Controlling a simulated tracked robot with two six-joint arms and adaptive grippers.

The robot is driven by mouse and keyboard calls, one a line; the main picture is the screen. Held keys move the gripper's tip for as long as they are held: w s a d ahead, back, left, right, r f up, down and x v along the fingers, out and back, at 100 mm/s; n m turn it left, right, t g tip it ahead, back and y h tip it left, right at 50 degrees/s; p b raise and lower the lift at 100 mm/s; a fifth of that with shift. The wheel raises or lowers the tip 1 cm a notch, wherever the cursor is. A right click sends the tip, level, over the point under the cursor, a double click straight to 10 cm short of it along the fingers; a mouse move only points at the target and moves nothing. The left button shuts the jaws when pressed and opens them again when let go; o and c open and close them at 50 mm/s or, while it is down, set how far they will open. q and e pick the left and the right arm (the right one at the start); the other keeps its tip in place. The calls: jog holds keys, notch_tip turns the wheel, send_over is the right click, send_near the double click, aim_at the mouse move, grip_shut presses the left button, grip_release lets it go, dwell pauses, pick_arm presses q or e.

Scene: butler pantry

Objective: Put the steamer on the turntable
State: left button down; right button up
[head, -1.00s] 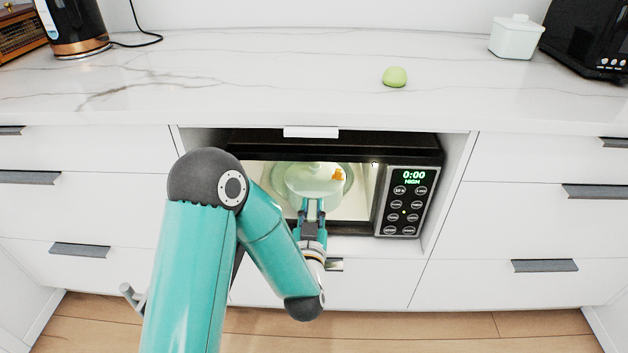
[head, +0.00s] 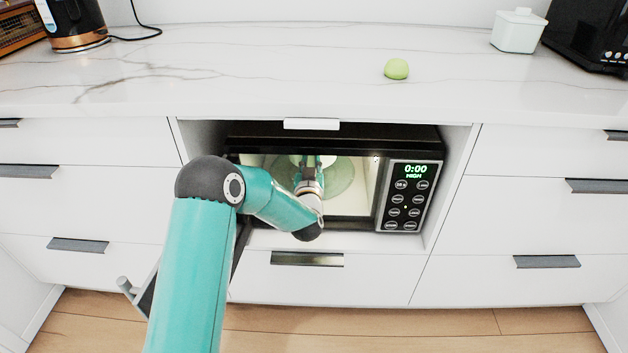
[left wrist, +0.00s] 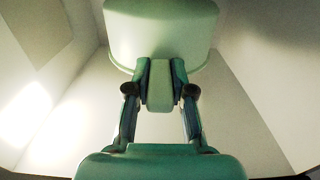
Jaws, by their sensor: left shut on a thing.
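The steamer (left wrist: 160,30) is pale green and fills the top of the left wrist view. My left gripper (left wrist: 160,88) is shut on its small green tab. In the head view the gripper (head: 308,168) reaches deep into the open microwave (head: 335,140), and the steamer (head: 327,160) is mostly hidden by the gripper and the top of the opening. The turntable (head: 342,184) is a round, greenish glass plate on the microwave floor. The steamer is over its back part; I cannot tell whether they touch. My right gripper is not in view.
The microwave sits in a cabinet recess, its control panel (head: 408,197) right of the opening. Its open door (head: 147,297) is mostly behind my arm.

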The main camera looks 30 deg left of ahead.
pick_arm(q)
jog(key=shift+f+b, duration=0.9)
jog(key=shift+f, duration=1.8)
jog(key=shift+w+a+f, duration=0.1)
jog(key=shift+w+f, duration=0.05)
jog(key=shift+w, duration=0.05)
jog(key=c, duration=1)
grip_release()
jog(key=shift+f, duration=0.1)
jog(key=shift+s, duration=0.1)
jog(key=p+v, duration=0.1)
jog(key=v, duration=1.1)
